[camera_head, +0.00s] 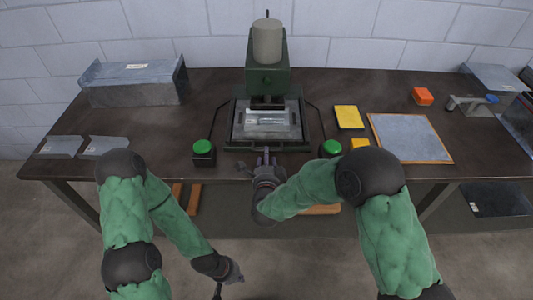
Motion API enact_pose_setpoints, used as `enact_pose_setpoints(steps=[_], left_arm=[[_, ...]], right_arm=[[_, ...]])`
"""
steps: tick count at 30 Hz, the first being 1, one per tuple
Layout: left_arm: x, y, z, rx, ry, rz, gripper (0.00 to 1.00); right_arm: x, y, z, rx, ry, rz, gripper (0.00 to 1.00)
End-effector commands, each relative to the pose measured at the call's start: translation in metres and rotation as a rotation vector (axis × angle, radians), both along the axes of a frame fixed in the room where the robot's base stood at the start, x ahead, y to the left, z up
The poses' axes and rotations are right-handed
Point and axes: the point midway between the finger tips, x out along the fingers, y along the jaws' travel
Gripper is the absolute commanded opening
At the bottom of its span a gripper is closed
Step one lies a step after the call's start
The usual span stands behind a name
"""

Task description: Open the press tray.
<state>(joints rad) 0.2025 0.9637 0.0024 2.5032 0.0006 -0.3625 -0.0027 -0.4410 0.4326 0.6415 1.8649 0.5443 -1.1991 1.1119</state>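The dark green press (267,77) stands at the back middle of the table, with a grey cylinder on top. Its metal press tray (240,130) lies low at the press's front, under the head, with a pale metal piece (267,118) on it. My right gripper (266,154) is at the front edge of the press base, pointing toward the tray. Whether it touches the tray or a handle is too small to tell, and its finger opening is unclear. My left gripper (229,284) hangs low in front of the table, away from the press, its finger state unclear.
Green buttons on black boxes stand left (203,149) and right (330,149) of the press. A bent metal duct piece (132,84) is at the back left. A yellow block (349,117), a wood-edged metal sheet (410,137) and an orange block (423,96) lie right.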

Motion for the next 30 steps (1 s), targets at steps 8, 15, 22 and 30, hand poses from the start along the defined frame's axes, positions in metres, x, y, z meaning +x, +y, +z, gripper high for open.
enact_pose_setpoints(steps=[8,15,22,30], left_arm=[[0.000,0.000,-0.011,0.000,0.000,0.000,0.00],[0.000,0.000,-0.012,0.000,0.000,0.000,0.00],[0.000,0.000,-0.012,0.000,0.000,0.000,0.00],[0.000,0.000,-0.012,0.000,0.000,0.000,0.00]], right_arm=[[0.036,0.000,-0.009,0.000,0.000,-0.001,0.44],[0.044,0.000,-0.010,-0.001,0.001,0.002,0.44],[0.044,0.000,-0.009,-0.001,0.001,0.002,0.32],[0.044,0.000,-0.010,-0.001,0.001,0.002,0.00]])
